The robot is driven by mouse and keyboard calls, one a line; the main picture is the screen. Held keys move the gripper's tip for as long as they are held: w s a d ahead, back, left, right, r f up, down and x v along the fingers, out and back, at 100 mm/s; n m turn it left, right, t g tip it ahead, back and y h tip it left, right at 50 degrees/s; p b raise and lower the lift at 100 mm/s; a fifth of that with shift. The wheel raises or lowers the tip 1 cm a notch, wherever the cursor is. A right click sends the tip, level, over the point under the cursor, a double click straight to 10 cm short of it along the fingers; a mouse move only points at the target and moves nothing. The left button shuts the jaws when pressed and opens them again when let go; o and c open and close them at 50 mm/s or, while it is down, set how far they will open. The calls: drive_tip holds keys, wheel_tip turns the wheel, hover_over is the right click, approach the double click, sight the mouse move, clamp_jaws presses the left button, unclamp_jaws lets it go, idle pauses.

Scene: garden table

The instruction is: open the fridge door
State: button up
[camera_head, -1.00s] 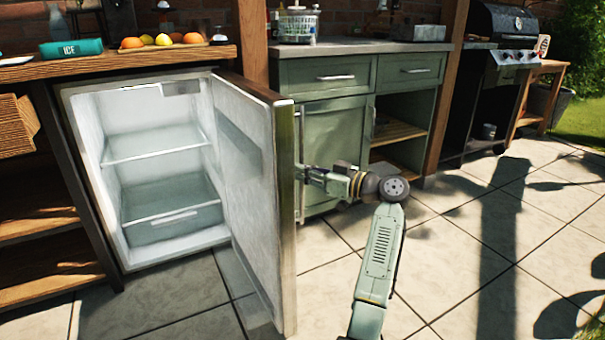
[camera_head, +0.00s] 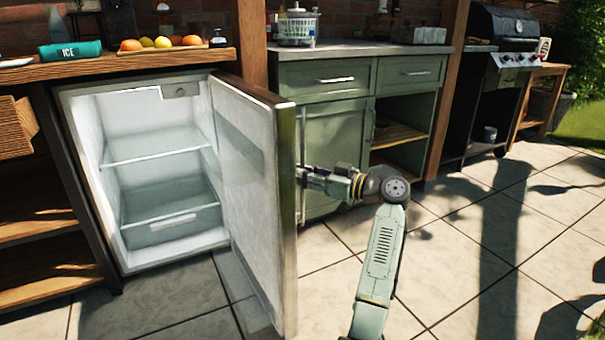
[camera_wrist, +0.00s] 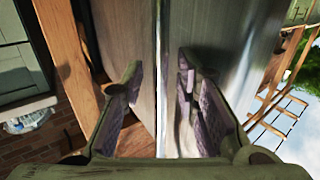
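The fridge (camera_head: 118,105) stands under the wooden counter, its lit white interior and shelves showing. Its door (camera_head: 240,190) stands wide open, swung out toward me with its inner face turned left. A thin vertical handle bar (camera_head: 302,145) shows along the door's outer side. My gripper (camera_head: 308,178) is at that outer side, partly hidden by the door edge. In the wrist view, my gripper (camera_wrist: 160,75) has its fingers apart, one on each side of the bright vertical handle (camera_wrist: 162,35), with visible gaps. The metal door face fills the background there.
A green cabinet (camera_head: 327,120) stands right of the fridge, behind my arm. A black grill (camera_head: 490,90) is farther right. A teal ice pack (camera_head: 71,49) and fruit (camera_head: 163,42) lie on the counter. The paved floor (camera_head: 450,260) at right is clear.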

drive_tip(key=v, duration=1.2)
